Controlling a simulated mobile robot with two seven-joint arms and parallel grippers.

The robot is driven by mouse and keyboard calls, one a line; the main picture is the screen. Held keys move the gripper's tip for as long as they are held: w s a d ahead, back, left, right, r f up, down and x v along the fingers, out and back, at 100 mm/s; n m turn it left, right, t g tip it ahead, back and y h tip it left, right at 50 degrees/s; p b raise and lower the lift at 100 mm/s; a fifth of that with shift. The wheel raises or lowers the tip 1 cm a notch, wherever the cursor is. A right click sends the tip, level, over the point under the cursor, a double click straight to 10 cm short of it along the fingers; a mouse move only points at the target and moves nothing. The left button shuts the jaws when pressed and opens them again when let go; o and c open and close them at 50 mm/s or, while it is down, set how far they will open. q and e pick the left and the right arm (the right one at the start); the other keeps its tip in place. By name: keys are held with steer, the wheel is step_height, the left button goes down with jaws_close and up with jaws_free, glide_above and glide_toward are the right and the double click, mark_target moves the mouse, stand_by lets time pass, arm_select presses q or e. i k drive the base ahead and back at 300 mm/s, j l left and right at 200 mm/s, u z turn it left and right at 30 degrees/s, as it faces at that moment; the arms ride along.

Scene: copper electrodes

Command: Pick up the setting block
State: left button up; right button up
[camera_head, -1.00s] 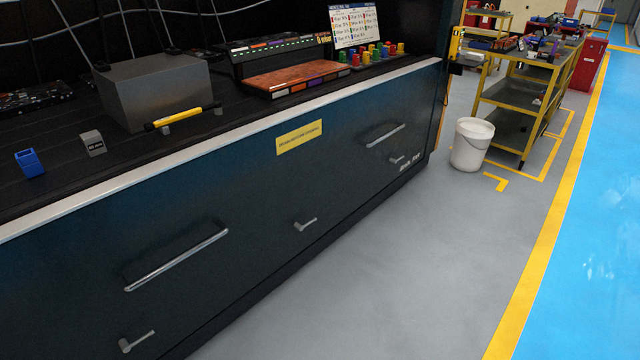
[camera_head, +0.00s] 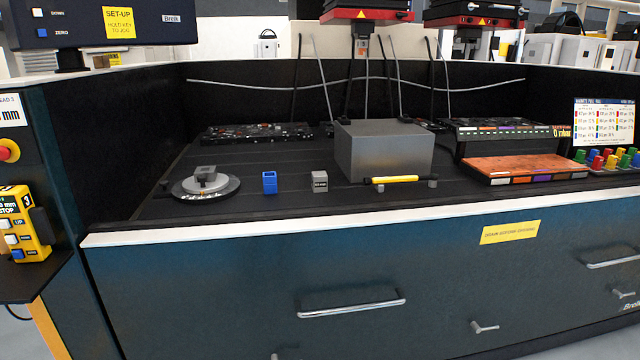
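A small grey block (camera_head: 319,181) with a dark label band on its front stands on the black worktop, near its front edge. It looks like the setting block, but its label is too small to read. A small blue holder (camera_head: 269,182), open at the top, stands to its left. A much larger plain grey block (camera_head: 385,152) stands behind it to the right. Nothing covers the small block. Neither of my grippers is in view.
A round metal disc with a fixture (camera_head: 206,184) sits at left. A yellow-handled bar (camera_head: 394,180) lies before the large block. A copper plate (camera_head: 525,167) and coloured pegs (camera_head: 608,158) are at right. Open worktop surrounds the small block.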

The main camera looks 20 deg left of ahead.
mark_target(319, 179)
steer(key=i+l+u, duration=0.35)
steer(key=i+l, duration=0.75)
steer(key=l, duration=0.05)
